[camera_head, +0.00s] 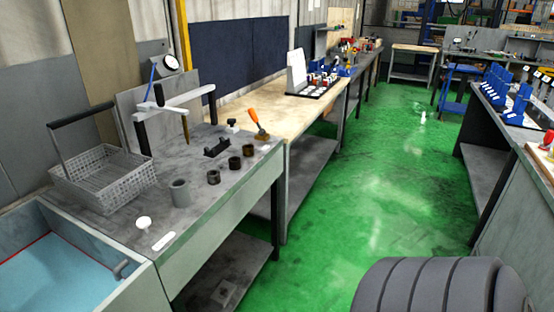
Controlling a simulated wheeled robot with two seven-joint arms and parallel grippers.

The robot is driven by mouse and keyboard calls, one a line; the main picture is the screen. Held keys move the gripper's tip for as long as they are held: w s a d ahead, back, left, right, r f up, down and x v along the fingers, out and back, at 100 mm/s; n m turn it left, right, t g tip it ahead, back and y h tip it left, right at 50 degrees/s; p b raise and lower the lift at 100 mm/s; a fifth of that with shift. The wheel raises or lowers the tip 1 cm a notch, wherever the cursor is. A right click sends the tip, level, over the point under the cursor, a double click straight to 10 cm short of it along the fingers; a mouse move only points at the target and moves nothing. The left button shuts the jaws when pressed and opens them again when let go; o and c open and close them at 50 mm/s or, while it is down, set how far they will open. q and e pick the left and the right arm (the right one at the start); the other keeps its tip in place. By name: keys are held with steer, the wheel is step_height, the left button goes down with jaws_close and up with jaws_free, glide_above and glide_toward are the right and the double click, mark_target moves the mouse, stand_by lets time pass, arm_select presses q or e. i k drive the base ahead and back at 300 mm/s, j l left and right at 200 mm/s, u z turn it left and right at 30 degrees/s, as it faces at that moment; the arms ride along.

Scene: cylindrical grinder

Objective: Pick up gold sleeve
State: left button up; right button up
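No sleeve of a clear gold colour stands out. On the grey bench (130,232) at the left stand several small ring-shaped parts. A dark one (213,177) is nearest, a brownish one (235,163) is behind it, and another dark brown one (248,150) is farther back. I cannot tell which of these, if any, is the gold sleeve. A larger grey hollow cylinder (180,193) stands upright to their left. Neither of my grippers is in view.
A wire basket (103,178) with a raised handle, a gauge stand (172,104) and an orange-handled tool (256,122) are on the bench. A blue-filled basin (60,280) adjoins it at front left. A wooden-topped bench (280,108) lies beyond. Green floor (370,190) is open to the right.

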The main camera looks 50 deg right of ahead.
mark_target(248, 149)
steer(key=z, duration=1.3)
